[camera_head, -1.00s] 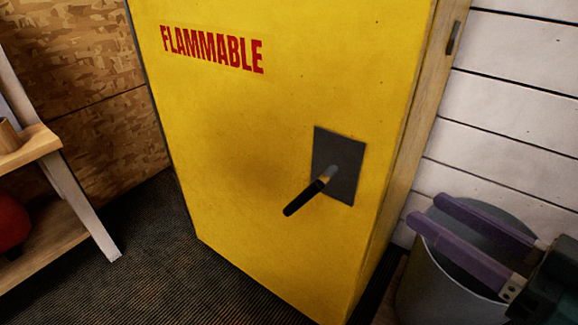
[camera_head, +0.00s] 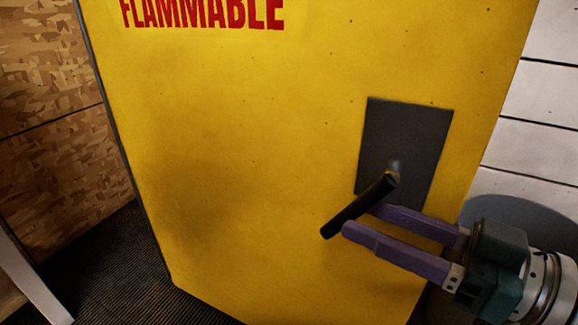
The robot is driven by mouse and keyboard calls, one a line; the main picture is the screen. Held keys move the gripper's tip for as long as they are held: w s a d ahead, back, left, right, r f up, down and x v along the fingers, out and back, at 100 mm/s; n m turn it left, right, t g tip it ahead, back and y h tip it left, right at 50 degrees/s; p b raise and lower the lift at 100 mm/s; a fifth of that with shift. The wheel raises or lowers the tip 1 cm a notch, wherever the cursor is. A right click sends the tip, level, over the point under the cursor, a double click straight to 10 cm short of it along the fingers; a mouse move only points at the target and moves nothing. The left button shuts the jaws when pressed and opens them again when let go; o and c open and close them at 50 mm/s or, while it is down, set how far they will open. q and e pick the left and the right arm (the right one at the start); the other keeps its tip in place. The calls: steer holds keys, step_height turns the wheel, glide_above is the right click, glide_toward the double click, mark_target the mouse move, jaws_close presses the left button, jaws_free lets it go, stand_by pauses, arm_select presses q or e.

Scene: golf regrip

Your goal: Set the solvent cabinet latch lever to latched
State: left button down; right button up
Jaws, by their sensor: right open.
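The yellow solvent cabinet (camera_head: 240,140) stands ahead with its door face toward me and red FLAMMABLE lettering near the top. A dark grey latch plate (camera_head: 420,135) is on its right side. The black latch lever (camera_head: 357,206) sticks out from the plate and slants down to the left. My right gripper (camera_head: 358,220) comes in from the right with two purple fingers, open. One finger reaches behind the lever and is partly hidden by it; the other lies just below, near the lever's lower end. I cannot tell whether they touch. My left gripper is not in view.
A grey round bin (camera_head: 520,212) stands at the right behind my right gripper, by the white plank wall (camera_head: 540,100). A shelf leg (camera_head: 30,280) is at the lower left. Dark ribbed floor (camera_head: 120,265) is clear left of the cabinet.

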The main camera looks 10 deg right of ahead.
steer(key=b+x, duration=0.2)
steer(key=x, duration=0.4)
steer(key=shift+w+a, duration=0.1)
steer(key=shift+a, duration=0.1)
steer(key=c, duration=0.7)
jaws_close()
stand_by(0.4)
